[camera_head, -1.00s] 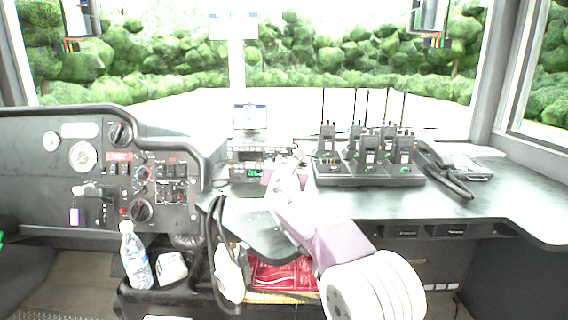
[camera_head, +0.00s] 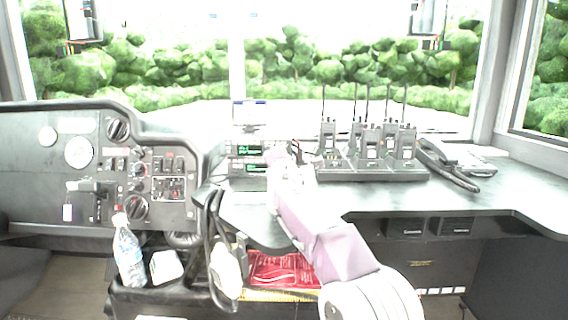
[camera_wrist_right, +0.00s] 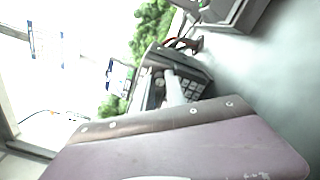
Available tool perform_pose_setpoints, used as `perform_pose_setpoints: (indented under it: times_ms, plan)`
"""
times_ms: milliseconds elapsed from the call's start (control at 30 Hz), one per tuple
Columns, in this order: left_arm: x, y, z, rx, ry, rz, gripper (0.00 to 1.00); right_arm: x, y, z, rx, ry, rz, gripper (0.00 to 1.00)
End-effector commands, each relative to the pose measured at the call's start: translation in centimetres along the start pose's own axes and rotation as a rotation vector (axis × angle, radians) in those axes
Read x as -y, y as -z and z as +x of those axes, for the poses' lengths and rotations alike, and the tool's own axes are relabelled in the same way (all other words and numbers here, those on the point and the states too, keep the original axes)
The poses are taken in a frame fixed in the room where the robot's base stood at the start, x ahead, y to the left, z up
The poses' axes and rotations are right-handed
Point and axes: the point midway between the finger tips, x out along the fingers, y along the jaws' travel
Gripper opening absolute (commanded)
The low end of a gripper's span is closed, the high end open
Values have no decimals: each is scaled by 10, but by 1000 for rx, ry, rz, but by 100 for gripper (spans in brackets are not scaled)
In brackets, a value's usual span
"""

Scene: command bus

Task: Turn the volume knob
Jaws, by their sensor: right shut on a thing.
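The radio stack (camera_head: 247,172), with two lit green displays, stands at the middle of the dash. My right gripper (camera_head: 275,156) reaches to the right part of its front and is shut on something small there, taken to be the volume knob. The knob itself is hidden by the gripper. In the right wrist view the radio unit (camera_wrist_right: 196,82) with its keys shows tilted, and a pale finger of my right gripper (camera_wrist_right: 174,90) reaches to its face. My left gripper is in neither view.
A charger rack (camera_head: 370,172) with several handheld radios stands just right of my right arm. A small screen (camera_head: 249,113) stands above the radio stack. A bottle (camera_head: 128,255) and a red item (camera_head: 280,268) are below.

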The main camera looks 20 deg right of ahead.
Motion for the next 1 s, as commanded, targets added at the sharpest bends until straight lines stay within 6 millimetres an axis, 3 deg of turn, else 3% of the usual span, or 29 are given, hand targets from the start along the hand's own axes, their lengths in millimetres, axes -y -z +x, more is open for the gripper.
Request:
perform_pose_setpoints:
  times_ms: [600, 1000]
  plan:
    - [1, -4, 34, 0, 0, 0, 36, 3, 3, 0, 14, -2, 576, 0]
    - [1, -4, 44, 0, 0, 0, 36, 3, 3, 0, 22, -1, 840, 0]
